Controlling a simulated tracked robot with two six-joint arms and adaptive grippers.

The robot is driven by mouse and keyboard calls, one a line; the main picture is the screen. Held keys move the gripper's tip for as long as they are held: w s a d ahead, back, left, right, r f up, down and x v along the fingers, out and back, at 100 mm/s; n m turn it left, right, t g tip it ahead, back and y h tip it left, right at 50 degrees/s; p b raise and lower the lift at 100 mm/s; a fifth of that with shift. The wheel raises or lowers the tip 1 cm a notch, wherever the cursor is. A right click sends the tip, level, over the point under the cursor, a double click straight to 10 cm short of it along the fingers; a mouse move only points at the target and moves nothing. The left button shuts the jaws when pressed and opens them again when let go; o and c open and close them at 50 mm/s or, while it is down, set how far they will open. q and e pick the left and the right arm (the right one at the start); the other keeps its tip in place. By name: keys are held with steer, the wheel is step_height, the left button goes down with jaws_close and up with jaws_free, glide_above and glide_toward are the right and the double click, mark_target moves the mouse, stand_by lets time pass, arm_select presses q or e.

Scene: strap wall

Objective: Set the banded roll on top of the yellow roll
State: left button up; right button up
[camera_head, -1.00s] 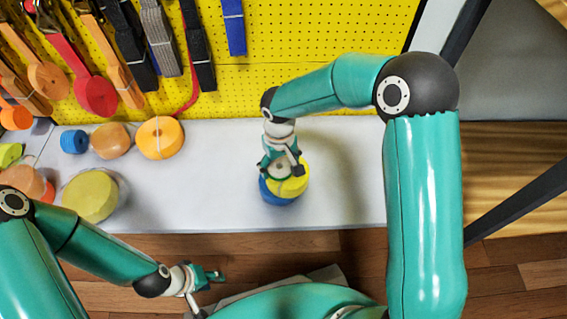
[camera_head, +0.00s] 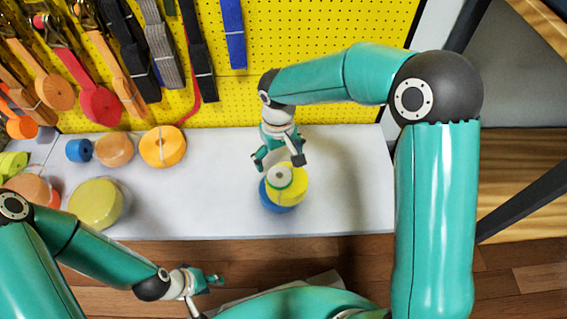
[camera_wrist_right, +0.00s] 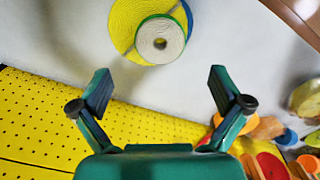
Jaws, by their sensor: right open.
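The banded roll (camera_head: 280,177), small and grey-white with a green outer band, lies flat on top of the yellow roll (camera_head: 294,191). Both also show in the right wrist view, the banded roll (camera_wrist_right: 160,40) off-centre on the yellow roll (camera_wrist_right: 122,22). A blue roll (camera_head: 270,198) sits under the yellow one. My right gripper (camera_head: 280,159) is open and empty, above and behind the stack. In the right wrist view its spread fingers (camera_wrist_right: 160,76) are clear of the banded roll. My left gripper (camera_head: 214,281) is low in front of the table; its jaw opening is unclear.
An orange roll (camera_head: 162,147), a tan roll (camera_head: 114,149), a small blue roll (camera_head: 79,151) and a large olive-yellow roll (camera_head: 96,203) stand left on the white table (camera_head: 190,205). Straps hang on the yellow pegboard (camera_head: 310,40). The table right of the stack is clear.

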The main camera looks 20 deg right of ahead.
step_height(320, 180, up, 4)
steer(key=shift+p, duration=0.45)
